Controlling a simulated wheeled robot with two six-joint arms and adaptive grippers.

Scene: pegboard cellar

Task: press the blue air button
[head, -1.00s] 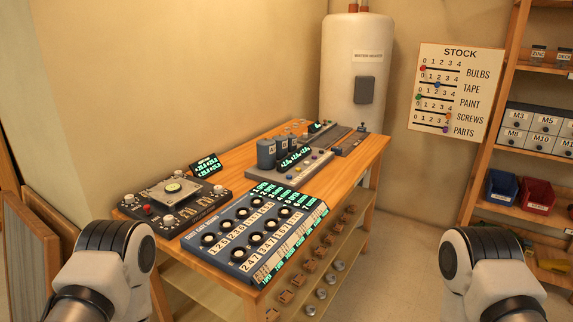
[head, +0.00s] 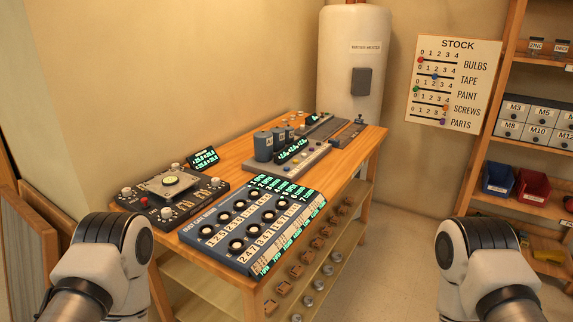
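A grey console (head: 288,165) with dark blue-grey canisters (head: 263,146) and a green-lit display (head: 291,151) stands mid-table. Small coloured buttons line its front; they are too small to tell for sure which is the blue air button. No label reading air is legible. Both my grippers are outside the head view; only arm links show at the lower left and lower right, apart from the console.
The wooden table (head: 232,154) also holds a blue-framed panel of round knobs (head: 238,247) in front and a dark control box (head: 143,201) at left. A water heater (head: 340,42) stands behind. Shelving (head: 487,150) is at right, with clear floor (head: 405,245) between.

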